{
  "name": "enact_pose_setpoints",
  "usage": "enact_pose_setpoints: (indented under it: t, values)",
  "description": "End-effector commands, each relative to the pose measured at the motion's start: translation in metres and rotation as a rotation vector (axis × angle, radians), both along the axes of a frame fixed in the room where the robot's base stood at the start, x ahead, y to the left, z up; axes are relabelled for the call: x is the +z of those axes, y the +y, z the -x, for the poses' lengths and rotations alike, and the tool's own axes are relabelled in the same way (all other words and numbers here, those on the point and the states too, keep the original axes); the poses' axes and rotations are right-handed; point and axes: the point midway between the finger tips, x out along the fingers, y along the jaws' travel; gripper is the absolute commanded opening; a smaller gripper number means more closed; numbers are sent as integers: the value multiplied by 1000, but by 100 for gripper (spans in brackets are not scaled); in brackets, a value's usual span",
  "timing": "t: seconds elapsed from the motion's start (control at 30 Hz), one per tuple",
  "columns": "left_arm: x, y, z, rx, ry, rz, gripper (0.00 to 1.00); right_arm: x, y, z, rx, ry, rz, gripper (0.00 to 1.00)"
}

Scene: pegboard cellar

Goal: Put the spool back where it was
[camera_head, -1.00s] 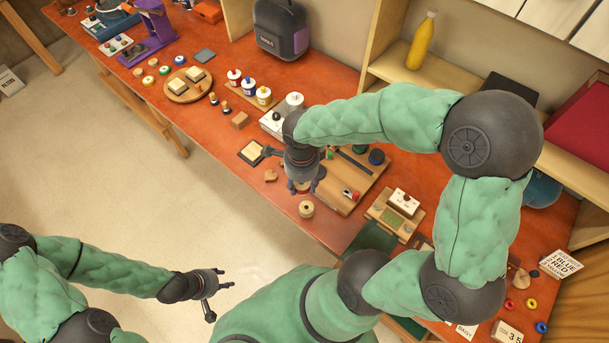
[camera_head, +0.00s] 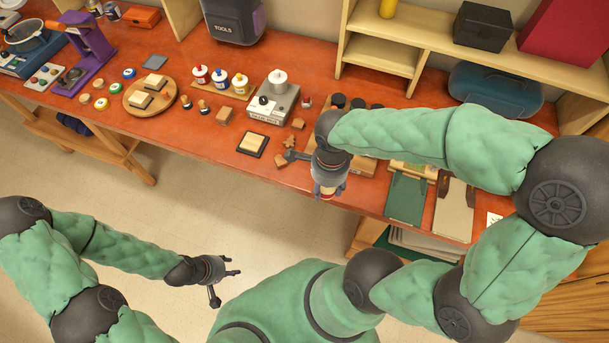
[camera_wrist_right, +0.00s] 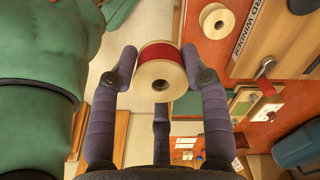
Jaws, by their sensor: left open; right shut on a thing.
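My right gripper (camera_head: 328,190) is shut on a spool (camera_head: 327,195) near the table's front edge. In the right wrist view the spool (camera_wrist_right: 160,72) has pale flanges, a centre hole and red thread, and sits between the fingers. The gripper and arm hide most of it in the head view. A second, pale spool (camera_wrist_right: 217,21) shows in the right wrist view beside a label ending in "RD WINDER" (camera_wrist_right: 246,28). My left gripper (camera_head: 230,268) is open and empty, over the floor in front of the table.
On the orange table, a grey device (camera_head: 274,104), a framed pale block (camera_head: 254,143) and glue bottles (camera_head: 220,78) stand left of my right gripper. A green mat (camera_head: 405,198) and a clipboard-like board (camera_head: 454,208) lie to its right. A shelf (camera_head: 430,40) stands behind.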

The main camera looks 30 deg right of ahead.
Motion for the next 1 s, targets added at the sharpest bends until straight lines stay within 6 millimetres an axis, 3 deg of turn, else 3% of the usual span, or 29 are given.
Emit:
enact_pose_setpoints:
  t: [0.4,0.6,1.0]
  values:
    - [-9,0,0,0,0,0,43,-36,-6,-76,0,4,0,26]
    - [-16,0,0,0,0,0,43,-70,-8,-103,-1,5,0,26]
    - [-19,0,0,0,0,0,43,-95,-9,-124,-1,3,-1,26]
